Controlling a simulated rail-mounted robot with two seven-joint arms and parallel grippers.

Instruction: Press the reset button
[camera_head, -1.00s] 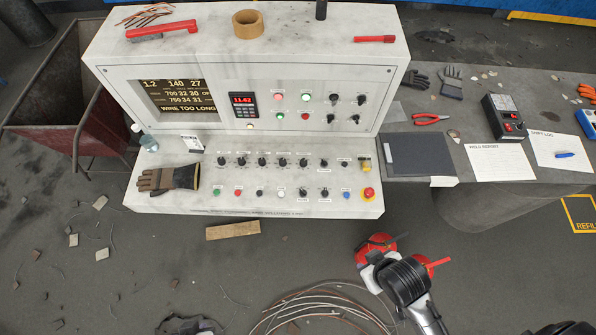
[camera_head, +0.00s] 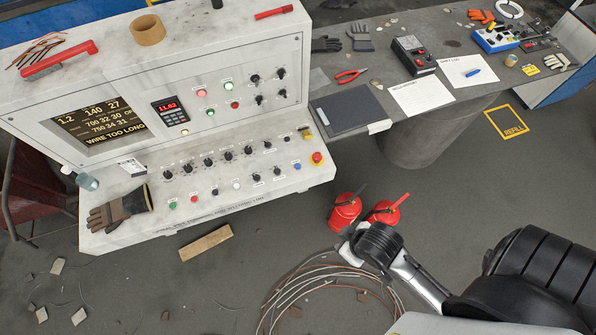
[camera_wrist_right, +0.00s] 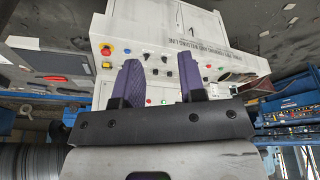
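The white control console (camera_head: 110,238) carries several small buttons. Its lower row includes a green button (camera_head: 172,206), a red one (camera_head: 193,199), a white one (camera_head: 236,185) and a blue one (camera_head: 297,167). A red mushroom button on yellow (camera_head: 317,158) is at the right end. The labels are too small to read, so I cannot tell which button is reset. My right gripper (camera_wrist_right: 160,85) is open and empty in the wrist view, its purple fingers apart and pointing toward the console. My left gripper is out of view.
Red extinguishers (camera_head: 344,213) stand on the floor beyond my right wrist, beside coiled wire (camera_head: 300,285). A glove (camera_head: 115,212) lies on the console's left end. A grey table (camera_head: 440,35) with papers and tools adjoins it on the right.

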